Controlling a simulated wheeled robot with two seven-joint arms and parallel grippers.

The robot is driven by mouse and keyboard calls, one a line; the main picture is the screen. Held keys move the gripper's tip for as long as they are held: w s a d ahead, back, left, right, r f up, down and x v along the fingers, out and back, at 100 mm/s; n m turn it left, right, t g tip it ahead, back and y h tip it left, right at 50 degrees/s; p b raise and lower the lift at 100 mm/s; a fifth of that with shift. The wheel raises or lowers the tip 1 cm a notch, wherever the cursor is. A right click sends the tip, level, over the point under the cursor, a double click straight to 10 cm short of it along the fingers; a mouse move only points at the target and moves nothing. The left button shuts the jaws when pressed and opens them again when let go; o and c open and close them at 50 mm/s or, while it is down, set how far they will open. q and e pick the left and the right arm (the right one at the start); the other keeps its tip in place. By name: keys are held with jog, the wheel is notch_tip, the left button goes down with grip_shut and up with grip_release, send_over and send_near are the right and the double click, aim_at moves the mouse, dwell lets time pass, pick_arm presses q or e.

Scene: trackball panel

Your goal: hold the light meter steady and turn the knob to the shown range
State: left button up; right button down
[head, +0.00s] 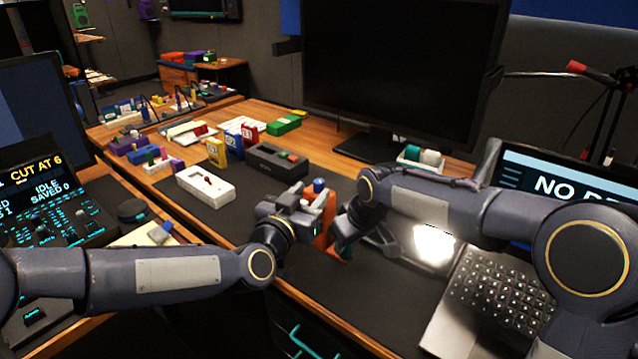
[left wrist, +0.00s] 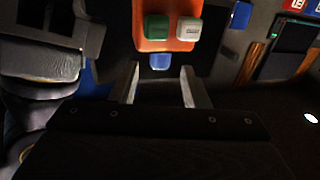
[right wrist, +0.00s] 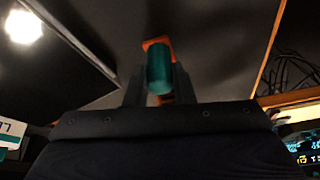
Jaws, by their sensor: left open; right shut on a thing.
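The light meter (head: 328,215) is an orange body near the middle of the dark desk mat, partly hidden by both grippers. In the left wrist view its orange face (left wrist: 168,38) carries a green block (left wrist: 157,27) and a pale block (left wrist: 189,29). A blue part, seemingly the knob (left wrist: 160,62), sits at its near edge. My left gripper (left wrist: 159,70) is open, with its fingertips either side of the blue part; contact cannot be told. My right gripper (right wrist: 155,72) is shut on a teal grip (right wrist: 159,68) joined to the orange body. The knob's setting is not readable.
A white box (head: 205,187) and a dark box (head: 276,162) stand behind the left gripper. A monitor (head: 400,70) stands at the back. A laptop (head: 490,300) lies at right, a lit console (head: 45,210) at left. Bare mat lies in front of the meter.

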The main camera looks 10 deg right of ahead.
aim_at(316, 186)
pick_arm(q)
jog(key=x, duration=0.5)
grip_shut()
